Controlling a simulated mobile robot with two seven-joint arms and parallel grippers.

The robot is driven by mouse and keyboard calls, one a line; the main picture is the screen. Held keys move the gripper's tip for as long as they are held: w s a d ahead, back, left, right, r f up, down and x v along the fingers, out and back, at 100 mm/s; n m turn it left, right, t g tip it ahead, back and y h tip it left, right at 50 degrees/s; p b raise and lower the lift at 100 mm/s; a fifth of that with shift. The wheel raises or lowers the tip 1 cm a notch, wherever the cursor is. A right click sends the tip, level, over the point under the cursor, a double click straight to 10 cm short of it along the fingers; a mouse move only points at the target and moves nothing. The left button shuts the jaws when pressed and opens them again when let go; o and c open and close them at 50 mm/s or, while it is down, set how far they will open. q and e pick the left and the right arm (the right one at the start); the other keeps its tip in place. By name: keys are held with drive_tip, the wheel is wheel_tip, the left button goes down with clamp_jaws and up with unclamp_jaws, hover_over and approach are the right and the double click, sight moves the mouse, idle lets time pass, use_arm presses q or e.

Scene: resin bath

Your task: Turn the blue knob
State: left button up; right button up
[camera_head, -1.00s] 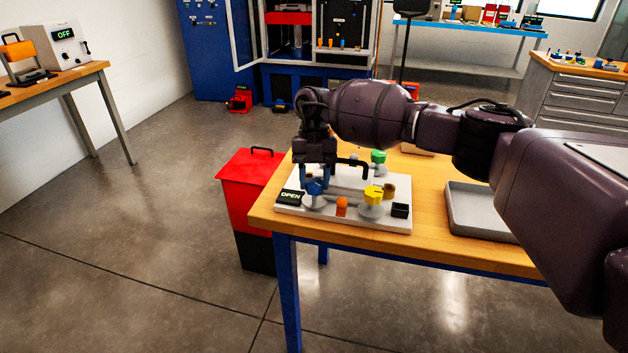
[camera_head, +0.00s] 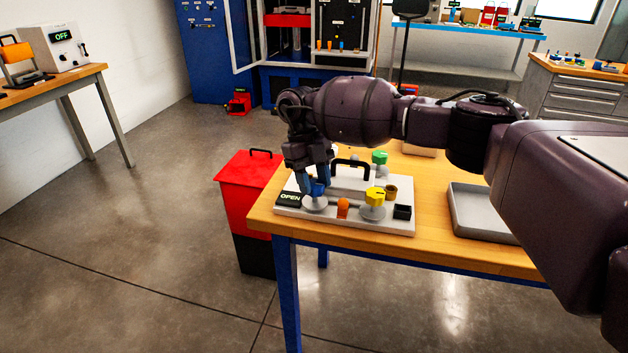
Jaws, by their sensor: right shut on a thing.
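The blue knob (camera_head: 317,191) sits at the front left of a pale panel (camera_head: 365,222) on the wooden table, on a round whitish base. My right gripper (camera_head: 315,186) comes down over it from above, its blue fingers shut on the knob and partly hiding it. The gripper is tilted. A small display (camera_head: 289,199) reading "OPEN" is just left of the knob. My left gripper is not in view.
Close to the knob on the panel are an orange piece (camera_head: 343,208), a yellow knob (camera_head: 376,196), a green knob (camera_head: 379,157) and a black handle (camera_head: 352,166). A grey tray (camera_head: 480,231) lies right on the table. A red bin (camera_head: 245,190) stands left of it.

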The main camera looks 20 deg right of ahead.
idle(0.3)
drive_tip(key=o, duration=0.9)
drive_tip(key=shift+o, duration=0.2)
drive_tip(key=shift+r, duration=0.1)
drive_tip(key=shift+w+r, duration=0.15)
drive_tip(key=shift+r, duration=0.05)
drive_tip(key=d+v, duration=0.1)
drive_tip(key=v, duration=0.9)
drive_tip(key=shift+a+b, duration=0.3)
drive_tip(key=shift+a, duration=0.2)
drive_tip(key=shift+r, duration=0.1)
